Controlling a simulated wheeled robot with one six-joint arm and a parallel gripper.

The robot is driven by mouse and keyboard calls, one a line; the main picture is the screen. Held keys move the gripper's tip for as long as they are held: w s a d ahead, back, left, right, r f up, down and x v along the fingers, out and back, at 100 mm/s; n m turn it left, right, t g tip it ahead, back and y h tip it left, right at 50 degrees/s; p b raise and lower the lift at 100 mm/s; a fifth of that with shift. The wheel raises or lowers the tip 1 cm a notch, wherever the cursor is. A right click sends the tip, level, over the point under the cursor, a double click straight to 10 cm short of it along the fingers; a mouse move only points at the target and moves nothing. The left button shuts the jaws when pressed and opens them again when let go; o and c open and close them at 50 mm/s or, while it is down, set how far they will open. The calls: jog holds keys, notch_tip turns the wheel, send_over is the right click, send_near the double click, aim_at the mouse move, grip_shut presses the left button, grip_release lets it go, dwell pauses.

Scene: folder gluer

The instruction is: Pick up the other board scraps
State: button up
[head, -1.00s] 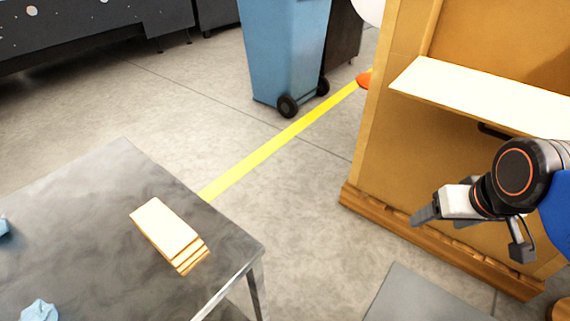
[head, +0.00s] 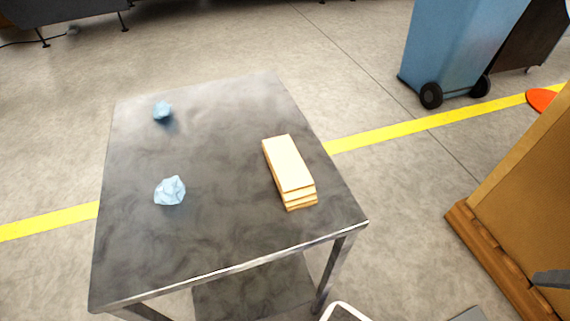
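A neat stack of several pale tan board pieces (head: 288,165) lies on the right part of a dark metal table (head: 225,240). The pieces are oblong and lie flat on one another, slightly offset at the near end. Only the tip of my gripper (head: 553,278) shows, at the right edge of the head view, in front of the brown stack on the pallet. It is well to the right of the table and apart from the boards. The rest of my gripper is out of view, so its opening is hidden.
Two crumpled light blue pieces, one far (head: 162,110) and one near (head: 170,191), lie on the table's left half. A blue wheeled bin (head: 455,45) stands behind on the right. A wooden pallet (head: 490,255) is at right.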

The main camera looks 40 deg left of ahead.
jog(key=w+a+r+n+g, duration=0.1)
jog(key=w+a+r+n, duration=0.15)
jog(key=a+r, duration=0.5)
jog(key=w+a+r+n+g+y, duration=0.1)
jog(key=w+a+r+n, duration=0.2)
jog(key=a, duration=0.7)
jog(key=w+a+r+n+g, duration=0.1)
jog(key=w+a+r, duration=0.1)
jog(key=a+r, duration=0.55)
jog(key=s+a+r+n+g, duration=0.1)
jog(key=s+a, duration=0.2)
jog(key=a, duration=0.5)
jog(key=s+a+r+n, duration=0.1)
jog(key=s+a+r, duration=0.1)
jog(key=a, duration=0.7)
jog(key=n+h, duration=0.1)
jog(key=n, duration=0.2)
send_over(287, 162)
jog(key=shift+g, duration=0.4)
jog(key=f, duration=1)
jog(key=shift+w+a, duration=0.25)
jog(key=shift+a, duration=0.15)
jog(key=shift+s+d+f, duration=0.15)
jog(key=shift+d+f, duration=0.05)
jog(key=shift+f, duration=1.15)
jog(key=shift+s+d+f, duration=0.1)
jog(key=shift+d+f, duration=0.05)
jog(key=shift+f, duration=1.2)
jog(key=c, duration=1.1)
